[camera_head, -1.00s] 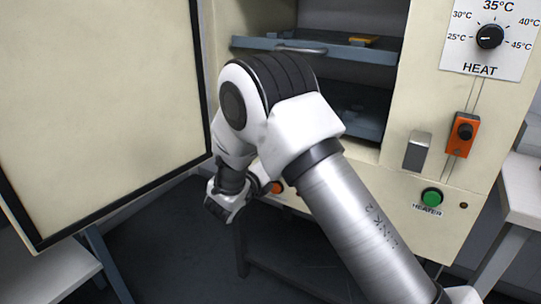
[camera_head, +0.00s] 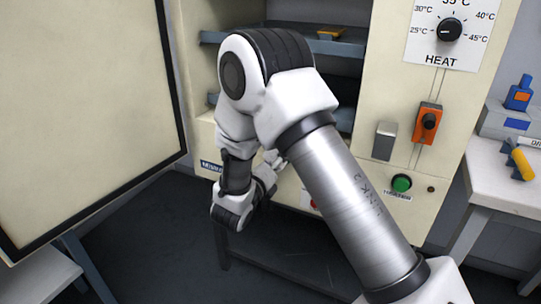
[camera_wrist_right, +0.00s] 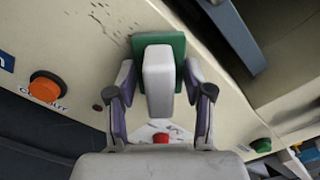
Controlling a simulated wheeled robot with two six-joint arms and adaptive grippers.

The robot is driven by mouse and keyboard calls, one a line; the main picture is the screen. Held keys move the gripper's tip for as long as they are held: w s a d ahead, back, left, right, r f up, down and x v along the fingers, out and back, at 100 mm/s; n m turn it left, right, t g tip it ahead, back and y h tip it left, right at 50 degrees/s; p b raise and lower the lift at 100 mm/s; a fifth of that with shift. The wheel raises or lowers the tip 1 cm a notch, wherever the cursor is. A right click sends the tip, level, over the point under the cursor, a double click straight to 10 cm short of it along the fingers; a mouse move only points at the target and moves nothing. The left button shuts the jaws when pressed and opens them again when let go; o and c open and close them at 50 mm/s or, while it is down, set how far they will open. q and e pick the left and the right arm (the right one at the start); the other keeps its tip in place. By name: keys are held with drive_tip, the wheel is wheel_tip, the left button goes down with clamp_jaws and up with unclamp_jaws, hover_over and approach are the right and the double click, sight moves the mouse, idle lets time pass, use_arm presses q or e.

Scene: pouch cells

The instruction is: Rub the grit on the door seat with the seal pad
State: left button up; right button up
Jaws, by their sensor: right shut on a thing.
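In the right wrist view my right gripper (camera_wrist_right: 159,70) is shut on the seal pad, a pale grey grip block (camera_wrist_right: 158,85) with a green pad (camera_wrist_right: 174,42) at its far end. The green pad is over the cream front of the cabinet, the door seat (camera_wrist_right: 75,50); I cannot tell whether it touches. Dark specks of grit (camera_wrist_right: 104,20) lie on the cream face, left of and beyond the pad. In the head view my right gripper (camera_head: 270,163) is low in front of the cabinet, mostly behind my wrist. My left gripper is not in view.
The cabinet door (camera_head: 80,110) stands open at left. Shelves (camera_head: 345,50) show behind my arm. A heat dial (camera_head: 450,29), an orange switch (camera_head: 428,122) and a green heater button (camera_head: 401,183) are at right. A bench (camera_head: 505,180) holds a yellow-handled tool and a blue bottle.

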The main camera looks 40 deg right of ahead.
drive_tip(key=shift+w+a+r+p, duration=0.1)
drive_tip(key=shift+w+a+p, duration=0.15)
drive_tip(key=shift+w, duration=0.4)
drive_tip(key=shift+w+a+r+p, duration=0.15)
drive_tip(key=shift+w+a, duration=0.1)
drive_tip(key=shift+w, duration=0.4)
drive_tip(key=shift+w+a+f+p, duration=0.2)
drive_tip(key=shift+w+a, duration=0.25)
drive_tip(key=shift+w, duration=0.6)
drive_tip(key=shift+w+a+f+p, duration=0.1)
drive_tip(key=shift+w+a+p, duration=0.3)
drive_tip(key=shift+w, duration=0.6)
drive_tip(key=shift+w+a, duration=0.25)
drive_tip(key=shift+w, duration=0.4)
drive_tip(key=shift+w+a, duration=0.3)
drive_tip(key=shift+w, duration=0.35)
drive_tip(key=shift+w+a, duration=0.25)
drive_tip(key=shift+w, duration=0.4)
drive_tip(key=shift+r, duration=0.1)
drive_tip(key=p+v, duration=0.2)
drive_tip(key=v, duration=0.3)
drive_tip(key=shift+s+a, duration=0.1)
drive_tip(key=shift+a, duration=0.1)
drive_tip(key=shift+s+a, duration=0.15)
drive_tip(key=shift+a, duration=0.05)
drive_tip(key=shift+a, duration=0.1)
